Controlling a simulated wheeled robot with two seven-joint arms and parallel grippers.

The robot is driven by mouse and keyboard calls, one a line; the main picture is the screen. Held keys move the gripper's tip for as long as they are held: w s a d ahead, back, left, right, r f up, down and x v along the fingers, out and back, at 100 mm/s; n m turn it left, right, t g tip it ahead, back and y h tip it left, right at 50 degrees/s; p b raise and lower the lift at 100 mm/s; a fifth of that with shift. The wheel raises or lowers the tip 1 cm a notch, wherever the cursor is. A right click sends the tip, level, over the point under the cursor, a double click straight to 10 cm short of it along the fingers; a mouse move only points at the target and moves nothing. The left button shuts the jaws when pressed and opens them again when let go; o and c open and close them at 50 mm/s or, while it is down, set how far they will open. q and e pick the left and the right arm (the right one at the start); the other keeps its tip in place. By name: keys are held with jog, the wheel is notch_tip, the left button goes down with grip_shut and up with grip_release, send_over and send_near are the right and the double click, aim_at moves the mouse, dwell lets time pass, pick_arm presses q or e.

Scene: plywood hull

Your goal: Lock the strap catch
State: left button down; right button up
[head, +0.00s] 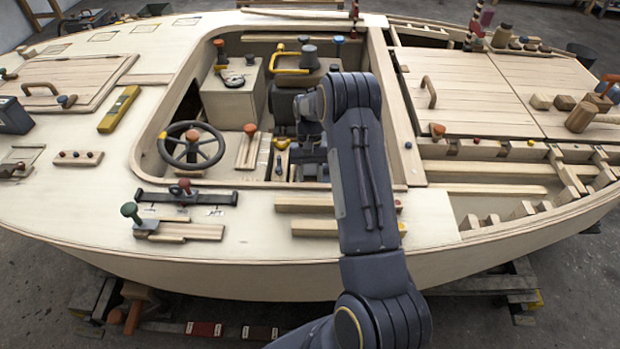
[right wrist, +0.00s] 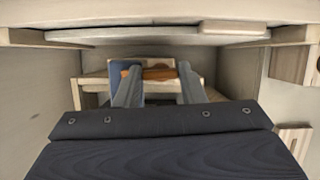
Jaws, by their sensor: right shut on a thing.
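My right gripper (right wrist: 158,80) shows in the right wrist view, with its two grey fingers pointing forward into a recess. It is shut on a small orange-brown piece (right wrist: 131,74), which looks like the lever of the strap catch. A blue strip (right wrist: 122,88), perhaps the strap, stands by the left finger. A pale wooden ledge (right wrist: 92,82) lies around and behind the fingers. In the head view my right arm reaches down into the cockpit and hides most of the spot where the gripper works. My left gripper is not in view.
The cockpit rim (head: 150,125) surrounds the arm. A steering wheel (head: 191,146) and a box (head: 232,95) stand to its left, and a yellow handle (head: 290,71) behind it. In the right wrist view a board (right wrist: 160,12) spans above and a side wall (right wrist: 28,100) stands left.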

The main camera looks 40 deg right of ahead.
jog(key=shift+m, duration=0.5)
jog(key=o, duration=1)
jog(key=shift+v, duration=3.95)
jog(key=shift+s+r, duration=0.1)
jog(key=shift+s, duration=0.05)
